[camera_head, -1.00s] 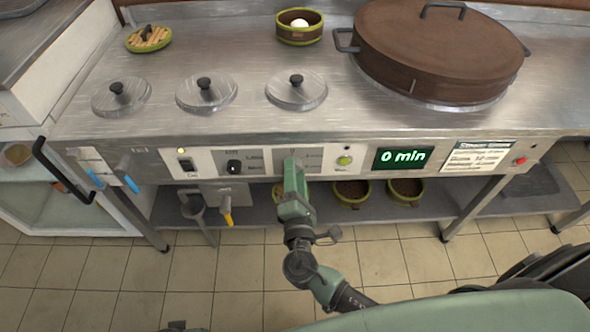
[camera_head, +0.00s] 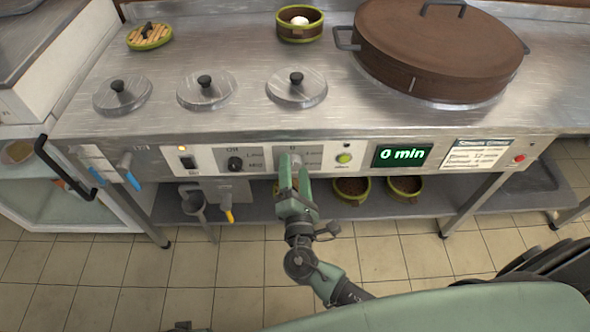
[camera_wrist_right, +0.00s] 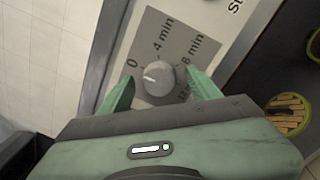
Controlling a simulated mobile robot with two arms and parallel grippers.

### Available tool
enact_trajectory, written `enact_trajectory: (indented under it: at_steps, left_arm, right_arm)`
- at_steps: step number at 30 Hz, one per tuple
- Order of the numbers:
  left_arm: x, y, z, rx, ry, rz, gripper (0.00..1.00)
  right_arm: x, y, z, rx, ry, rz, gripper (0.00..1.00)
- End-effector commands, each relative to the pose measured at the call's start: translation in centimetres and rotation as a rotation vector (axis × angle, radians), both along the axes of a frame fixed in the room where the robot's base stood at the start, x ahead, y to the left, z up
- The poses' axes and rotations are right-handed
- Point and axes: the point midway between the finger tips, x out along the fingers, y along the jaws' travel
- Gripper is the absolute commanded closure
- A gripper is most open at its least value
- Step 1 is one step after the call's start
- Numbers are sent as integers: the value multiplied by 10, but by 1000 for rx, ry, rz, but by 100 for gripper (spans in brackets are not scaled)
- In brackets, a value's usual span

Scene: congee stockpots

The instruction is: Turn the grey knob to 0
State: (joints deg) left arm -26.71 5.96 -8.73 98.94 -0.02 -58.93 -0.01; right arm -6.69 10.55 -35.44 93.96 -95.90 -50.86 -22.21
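The grey knob (camera_wrist_right: 159,78) sits on a grey dial plate (camera_wrist_right: 188,44) marked 0, 4 min and 8 min, with another label partly hidden. A short white mark shows on the knob's left side, near the side of the 0; I cannot tell whether it lines up exactly. My right gripper (camera_wrist_right: 160,82) is open, with one finger on each side of the knob and visible gaps to it. In the head view my right gripper (camera_head: 293,163) is at the panel front, largely covering the knob. My left gripper is not in view.
A black knob (camera_head: 235,163) is left of my gripper, and a green button (camera_head: 344,158) and a display (camera_head: 401,156) reading 0 min are right of it. Below, a shelf (camera_head: 430,205) holds several bowls. Yellow (camera_head: 228,208) and blue valve handles hang at the left.

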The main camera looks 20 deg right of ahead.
Motion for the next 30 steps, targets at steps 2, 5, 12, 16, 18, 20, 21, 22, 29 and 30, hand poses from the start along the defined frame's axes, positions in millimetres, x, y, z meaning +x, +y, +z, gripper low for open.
enact_trajectory:
  at_steps: [2,5,12,16,18,20,21,22,29,30]
  left_arm:
    - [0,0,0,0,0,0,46]
    - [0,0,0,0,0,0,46]
    - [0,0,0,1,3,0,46]
    - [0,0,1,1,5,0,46]
    - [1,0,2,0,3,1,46]
    - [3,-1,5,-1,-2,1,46]
    - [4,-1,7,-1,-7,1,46]
    - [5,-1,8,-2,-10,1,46]
    - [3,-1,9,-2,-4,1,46]
    - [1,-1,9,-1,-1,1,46]
  right_arm:
    - [0,0,0,1,-1,-1,38]
    - [0,0,1,2,-2,-2,38]
    - [-13,3,-1,2,1,0,38]
    - [-35,9,-3,3,2,1,38]
    - [-47,11,-4,2,2,0,38]
    - [-56,14,-4,3,1,0,38]
    - [-61,15,-4,2,1,0,38]
    - [-65,16,-5,1,1,0,38]
    - [-76,19,-4,2,-1,-1,38]
    - [-76,19,-4,2,-1,-1,38]
